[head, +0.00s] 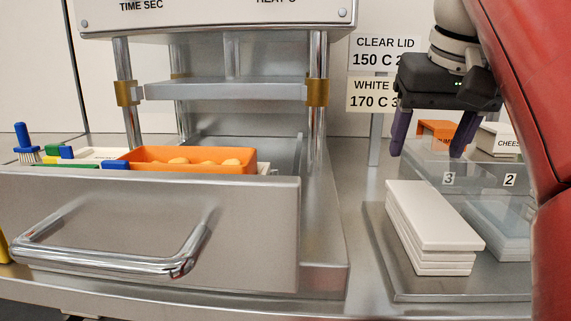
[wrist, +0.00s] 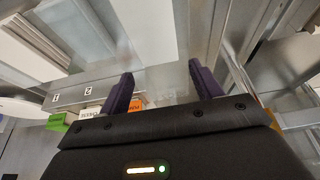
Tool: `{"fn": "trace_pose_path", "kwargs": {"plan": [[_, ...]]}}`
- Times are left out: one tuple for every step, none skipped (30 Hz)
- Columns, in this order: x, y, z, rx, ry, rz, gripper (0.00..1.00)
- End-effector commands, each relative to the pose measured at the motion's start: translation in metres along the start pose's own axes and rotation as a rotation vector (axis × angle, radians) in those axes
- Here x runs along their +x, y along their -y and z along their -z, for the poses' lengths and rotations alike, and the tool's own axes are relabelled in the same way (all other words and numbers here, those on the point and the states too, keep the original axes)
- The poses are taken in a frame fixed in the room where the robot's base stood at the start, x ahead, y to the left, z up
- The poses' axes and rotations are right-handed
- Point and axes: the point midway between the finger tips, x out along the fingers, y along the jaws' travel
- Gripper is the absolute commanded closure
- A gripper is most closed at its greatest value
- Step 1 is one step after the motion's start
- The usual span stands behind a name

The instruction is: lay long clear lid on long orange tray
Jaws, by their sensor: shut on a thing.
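The long orange tray (head: 215,153) sits in the pulled-out drawer at left in the head view, with several rounded yellow pieces in it. My gripper (head: 428,153) is at the right, well away from the tray, fingers pointing down. It is shut on the long clear lid (head: 428,163), which is so see-through that its outline is hard to make out. In the wrist view, the lid (wrist: 165,92) shows only faintly between the purple fingers of my gripper (wrist: 163,82). The tray is not seen in the wrist view.
A stack of white lids (head: 430,228) and a stack of clear lids (head: 500,222) lie on a metal plate (head: 440,284). Numbered, labelled bins stand behind them. A post and a metal shelf (head: 230,88) rise over the drawer (head: 120,205).

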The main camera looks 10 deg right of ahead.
Motion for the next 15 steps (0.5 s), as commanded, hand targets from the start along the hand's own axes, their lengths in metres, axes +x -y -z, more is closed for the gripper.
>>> {"fn": "trace_pose_path", "kwargs": {"plan": [[0.0, 0.0, 0.001, 0.0, -0.001, 0.0, 0.57], [0.001, 0.0, 0.003, 0.0, 0.0, 0.0, 0.57], [0.002, 0.0, 0.007, 0.0, 0.0, 0.0, 0.57], [0.004, 0.0, 0.011, 0.0, 0.001, 0.0, 0.57], [0.006, 0.0, 0.017, 0.0, 0.002, 0.0, 0.57], [0.01, 0.0, 0.025, 0.001, 0.002, 0.001, 0.57], [0.013, 0.0, 0.033, 0.001, 0.003, 0.001, 0.57], [0.015, 0.0, 0.04, 0.0, 0.004, 0.001, 0.57], [0.019, 0.0, 0.051, 0.0, 0.004, 0.002, 0.57], [0.023, 0.0, 0.058, 0.0, 0.004, 0.002, 0.57], [0.025, 0.0, 0.066, -0.001, 0.002, 0.001, 0.57], [0.029, 0.0, 0.076, -0.001, 0.003, 0.001, 0.57], [0.033, 0.0, 0.084, 0.0, 0.003, 0.001, 0.57], [0.035, 0.0, 0.091, 0.0, 0.003, 0.002, 0.57], [0.039, 0.0, 0.101, 0.0, 0.003, 0.002, 0.57]]}}
